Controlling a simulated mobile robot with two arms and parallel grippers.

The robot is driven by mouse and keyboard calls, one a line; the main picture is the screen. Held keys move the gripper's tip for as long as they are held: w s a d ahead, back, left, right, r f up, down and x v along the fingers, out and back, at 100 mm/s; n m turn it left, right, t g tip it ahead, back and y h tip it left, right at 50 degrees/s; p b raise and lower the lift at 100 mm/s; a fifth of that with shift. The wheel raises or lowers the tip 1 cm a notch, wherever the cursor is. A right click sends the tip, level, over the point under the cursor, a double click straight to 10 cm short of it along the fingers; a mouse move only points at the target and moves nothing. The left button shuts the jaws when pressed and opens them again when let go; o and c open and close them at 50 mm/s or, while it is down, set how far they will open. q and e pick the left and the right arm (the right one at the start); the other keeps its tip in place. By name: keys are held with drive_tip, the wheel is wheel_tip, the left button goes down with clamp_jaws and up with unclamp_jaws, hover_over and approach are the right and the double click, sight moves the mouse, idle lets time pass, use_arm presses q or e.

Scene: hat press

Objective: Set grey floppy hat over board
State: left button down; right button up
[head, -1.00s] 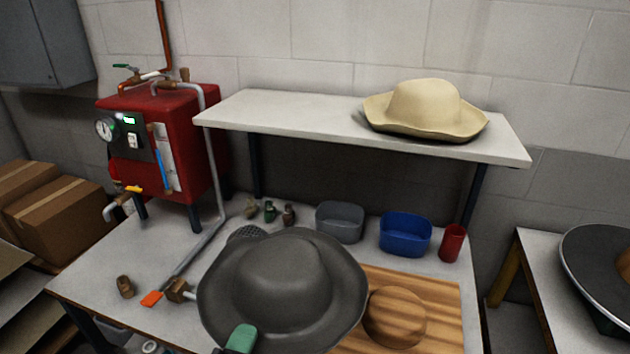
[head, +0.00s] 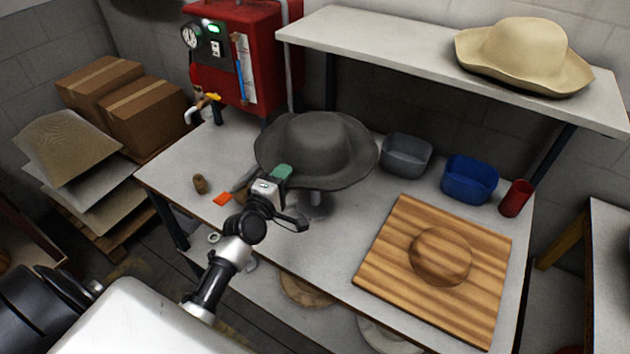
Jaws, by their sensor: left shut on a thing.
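The grey floppy hat (head: 316,140) is brim down at the middle of the table, left of the board. My left gripper (head: 281,174) is shut on the near left edge of its brim, with a green fingertip showing. A metal stand (head: 313,206) shows under the hat; I cannot tell whether they touch. The wooden board (head: 390,262) lies flat at the table's right front. A round wooden block (head: 440,256) rises from its middle, bare. My right gripper is not in view.
A grey bin (head: 405,155), a blue bin (head: 469,179) and a red cup (head: 515,198) stand behind the board. A cream hat (head: 523,52) sits on the raised shelf (head: 400,55). A red boiler (head: 258,60) stands at the back left.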

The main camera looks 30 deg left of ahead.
use_arm(q)
drive_tip(key=shift+a, duration=0.1)
wheel_tip(320, 180, down, 10)
drive_tip(key=b, duration=0.2)
drive_tip(key=shift+r, duration=0.25)
idle(0.3)
drive_tip(key=shift+f+b, duration=0.2)
drive_tip(key=shift+b, duration=0.15)
drive_tip(key=c, duration=0.9)
unclamp_jaws()
drive_tip(key=shift+o, duration=0.3)
